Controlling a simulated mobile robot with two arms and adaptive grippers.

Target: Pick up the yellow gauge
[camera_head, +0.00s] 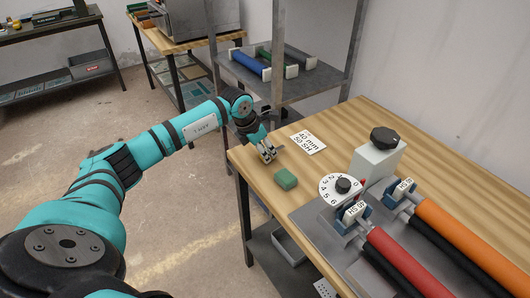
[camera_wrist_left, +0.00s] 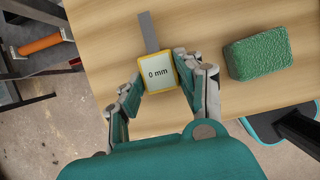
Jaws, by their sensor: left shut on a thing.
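The yellow gauge (camera_wrist_left: 157,73) shows in the left wrist view as a small yellow-framed block with a pale face reading "0 mm" and a grey metal strip at its far end. My left gripper (camera_wrist_left: 159,90) is shut on it, one finger on each side. In the head view my left gripper (camera_head: 268,155) is low over the near left corner of the wooden table, and the gauge is hardly visible there. I cannot tell whether the gauge still touches the table. My right gripper is not in view.
A green sponge (camera_head: 285,179) lies close to my left gripper, also in the left wrist view (camera_wrist_left: 258,54). A white card (camera_head: 308,142) lies behind it. A machine with a dial (camera_head: 341,187) and red and orange rollers (camera_head: 470,240) stands right. A grey shelf (camera_head: 285,72) is behind.

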